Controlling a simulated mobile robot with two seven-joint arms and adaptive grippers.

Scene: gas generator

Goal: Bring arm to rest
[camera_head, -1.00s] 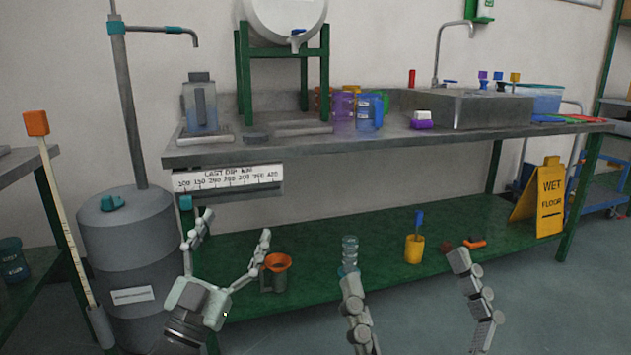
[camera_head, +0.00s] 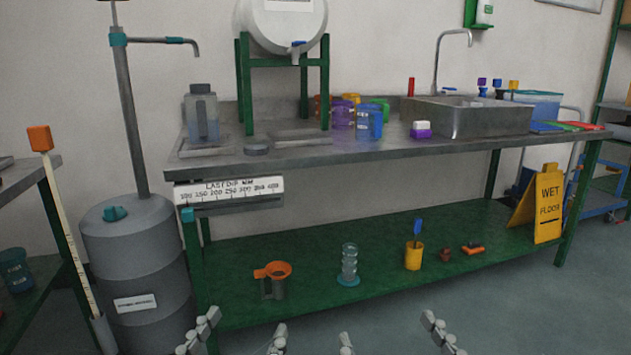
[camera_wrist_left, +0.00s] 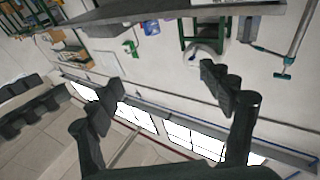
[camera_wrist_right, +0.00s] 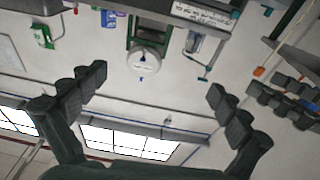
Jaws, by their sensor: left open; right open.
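My left gripper (camera_head: 240,334) shows only its fingertips at the bottom edge of the head view, left of centre, below the green lower shelf. Its two fingers (camera_wrist_left: 165,95) are spread wide and empty in the left wrist view. My right gripper (camera_head: 388,332) also shows only its fingertips at the bottom edge, right of the left one. Its fingers (camera_wrist_right: 155,100) are wide apart and empty in the right wrist view. Neither gripper touches anything in view. The arms behind the grippers are hidden below the head view.
The steel bench (camera_head: 340,151) stands ahead with a sink (camera_head: 490,121) on top. A grey drum (camera_head: 140,260) stands left; a wet-floor sign (camera_head: 548,205) stands right.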

